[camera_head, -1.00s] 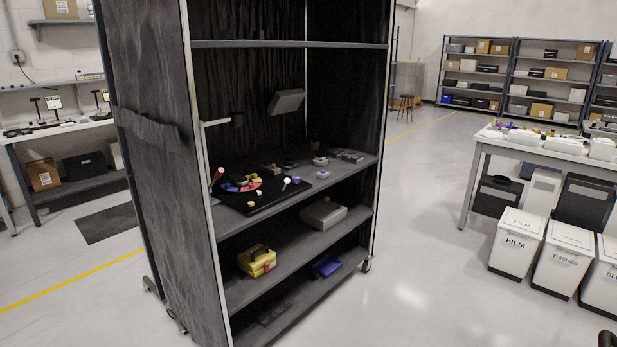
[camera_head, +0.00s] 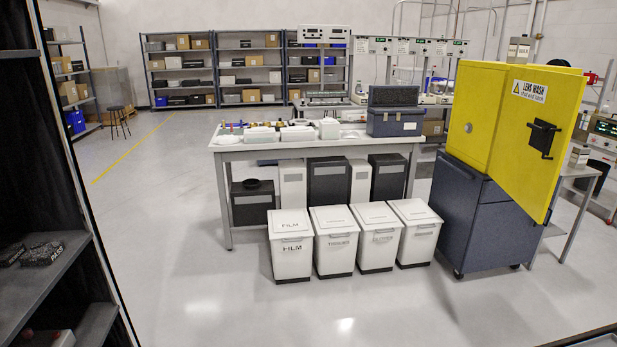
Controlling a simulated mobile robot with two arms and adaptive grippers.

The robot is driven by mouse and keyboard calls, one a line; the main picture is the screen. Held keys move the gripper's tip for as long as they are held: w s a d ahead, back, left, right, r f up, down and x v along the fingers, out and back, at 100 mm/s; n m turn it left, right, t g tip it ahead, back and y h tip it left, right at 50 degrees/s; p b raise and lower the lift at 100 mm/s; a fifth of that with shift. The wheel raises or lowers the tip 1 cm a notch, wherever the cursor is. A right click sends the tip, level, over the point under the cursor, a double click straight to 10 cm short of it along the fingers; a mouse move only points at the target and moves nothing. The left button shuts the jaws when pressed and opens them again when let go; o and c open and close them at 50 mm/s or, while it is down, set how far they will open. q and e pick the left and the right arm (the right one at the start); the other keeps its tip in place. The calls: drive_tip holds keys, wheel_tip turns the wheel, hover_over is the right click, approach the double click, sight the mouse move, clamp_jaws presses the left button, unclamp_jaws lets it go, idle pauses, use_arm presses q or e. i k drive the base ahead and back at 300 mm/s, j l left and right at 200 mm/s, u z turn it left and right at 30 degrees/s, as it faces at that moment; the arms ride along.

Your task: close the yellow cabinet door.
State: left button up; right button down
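The yellow cabinet (camera_head: 474,108) stands at the right on a dark blue wheeled base cabinet (camera_head: 467,200). Its yellow door (camera_head: 520,140) carries a white "LENS WASH" label (camera_head: 529,91) and a black handle (camera_head: 541,138). The door's lower edge slants down to the right, past the yellow body and over the base. It looks swung outward with its right edge toward me, but how far it is open I cannot tell. The cabinet's inside is hidden. Neither of my grippers is recognisable in view.
A table (camera_head: 222,153) with boxes stands left of the cabinet, with several white bins (camera_head: 336,252) before it. A dark shelf rack (camera_head: 40,280) is close at the left. A bench (camera_head: 590,175) stands behind the door at the right. The floor (camera_head: 345,312) in front is clear.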

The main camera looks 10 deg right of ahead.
sight(526, 163)
drive_tip(key=i+z, duration=0.35)
drive_tip(key=i, duration=0.15)
drive_tip(key=i+j+z, duration=0.1)
drive_tip(key=i+z, duration=0.25)
drive_tip(key=i+j+z, duration=0.35)
drive_tip(key=i, duration=0.2)
drive_tip(key=l, duration=0.1)
